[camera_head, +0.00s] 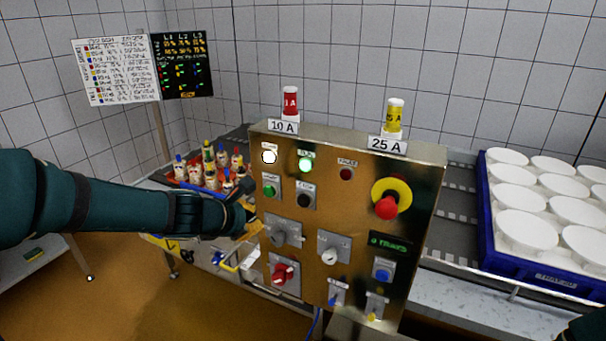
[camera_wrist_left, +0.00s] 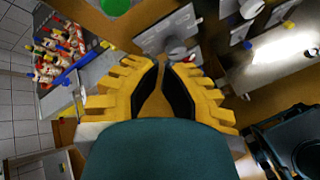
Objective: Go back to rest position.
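My left arm reaches in from the left in the head view. Its left gripper (camera_head: 246,218) is at the left edge of the control panel (camera_head: 345,220), near a grey rotary switch (camera_head: 281,234); I cannot tell from the head view whether it touches the panel. In the left wrist view, the yellow fingers of the left gripper (camera_wrist_left: 163,65) are close together, with a narrow gap between their black pads and nothing held. Part of my right arm shows at the bottom right corner; its gripper is out of view.
The panel carries buttons, a red lower switch (camera_head: 283,272), a red emergency stop (camera_head: 386,207) and two labelled fuses on top. Several coloured bottle-shaped pieces (camera_head: 211,168) stand behind my left arm. A blue crate (camera_head: 530,284) of white moulds is at the right. A chart board (camera_head: 116,72) stands at back left.

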